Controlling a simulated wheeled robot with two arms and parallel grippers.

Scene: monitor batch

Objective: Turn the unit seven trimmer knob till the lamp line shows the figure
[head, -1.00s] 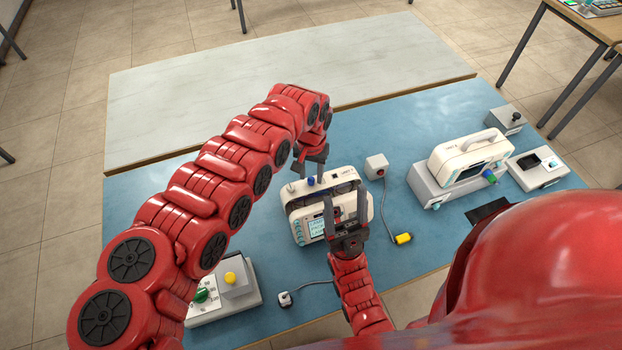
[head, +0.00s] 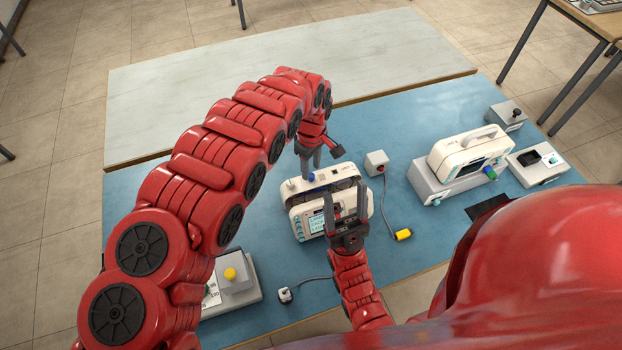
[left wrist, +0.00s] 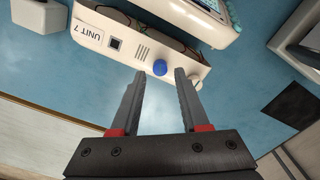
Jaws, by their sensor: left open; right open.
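The unit seven case (head: 364,197) is cream, with its lid open, and stands on the blue mat. Its "UNIT 7" label (left wrist: 87,35) shows in the left wrist view. The blue trimmer knob (left wrist: 159,68) sits on its back edge; it also shows in the head view (head: 309,177). My left gripper (left wrist: 160,75) is open, its fingertips either side of the knob and just short of it, not visibly touching. My right gripper (head: 346,200) is open and empty over the unit's front. A small screen (head: 316,223) is lit; its figures are too small to read.
A second cream unit (head: 468,150) stands on a grey base at right. A small grey box (head: 377,163) is cabled to a yellow plug (head: 403,234). A box with a yellow button (head: 230,274) lies front left, partly behind my arm. The pale board (head: 280,75) behind is bare.

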